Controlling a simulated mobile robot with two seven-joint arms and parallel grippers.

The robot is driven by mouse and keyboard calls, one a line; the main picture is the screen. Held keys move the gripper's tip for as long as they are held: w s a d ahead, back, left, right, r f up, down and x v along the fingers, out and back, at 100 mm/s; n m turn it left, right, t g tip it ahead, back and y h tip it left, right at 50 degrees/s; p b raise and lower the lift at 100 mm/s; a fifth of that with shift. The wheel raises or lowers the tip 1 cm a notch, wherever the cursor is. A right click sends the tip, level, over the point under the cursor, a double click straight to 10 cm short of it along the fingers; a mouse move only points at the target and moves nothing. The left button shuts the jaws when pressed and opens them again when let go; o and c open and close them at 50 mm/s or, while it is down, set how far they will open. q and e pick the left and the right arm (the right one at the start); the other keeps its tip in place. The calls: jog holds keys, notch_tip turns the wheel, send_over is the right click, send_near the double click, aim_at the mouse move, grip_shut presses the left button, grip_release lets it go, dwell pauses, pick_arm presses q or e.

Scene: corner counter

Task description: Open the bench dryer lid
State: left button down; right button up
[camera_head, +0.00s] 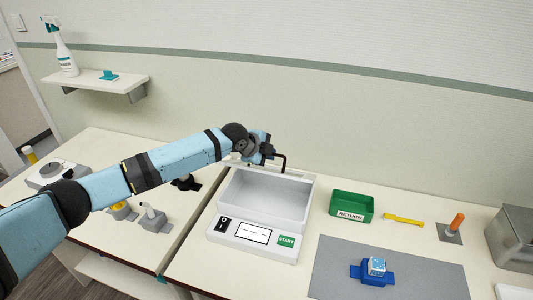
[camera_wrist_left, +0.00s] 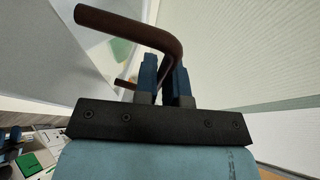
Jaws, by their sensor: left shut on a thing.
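The bench dryer (camera_head: 262,200) is a white box on the counter with a front panel carrying a black switch, a display and a green START button (camera_head: 286,240). Its lid (camera_head: 300,174) stands raised at the back, and the pale inside of the box shows. My left gripper (camera_head: 269,150) is at the top of the raised lid, shut on the dark bar handle (camera_head: 284,160). In the left wrist view the brown handle (camera_wrist_left: 130,27) bends down between the two blue fingers (camera_wrist_left: 163,82). My right gripper is in neither view.
Right of the dryer are a green RETURN bin (camera_head: 351,206), a yellow tool (camera_head: 404,219), an orange-handled item (camera_head: 457,222) and a metal box (camera_head: 512,238). A grey mat (camera_head: 335,270) holds a blue holder (camera_head: 371,273) with a small block. A wall shelf (camera_head: 95,82) is at upper left.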

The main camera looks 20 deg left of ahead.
pick_arm(q)
jog(key=shift+w+r, duration=0.2)
jog(key=shift+w, duration=0.05)
dwell(0.3)
jog(key=c, duration=1.2)
grip_release()
jog(key=shift+c, duration=0.2)
jog(key=b+v, duration=0.1)
jog(key=v, duration=1.2)
jog(key=shift+a+r+b, duration=0.15)
jog(key=shift+r+b, duration=0.25)
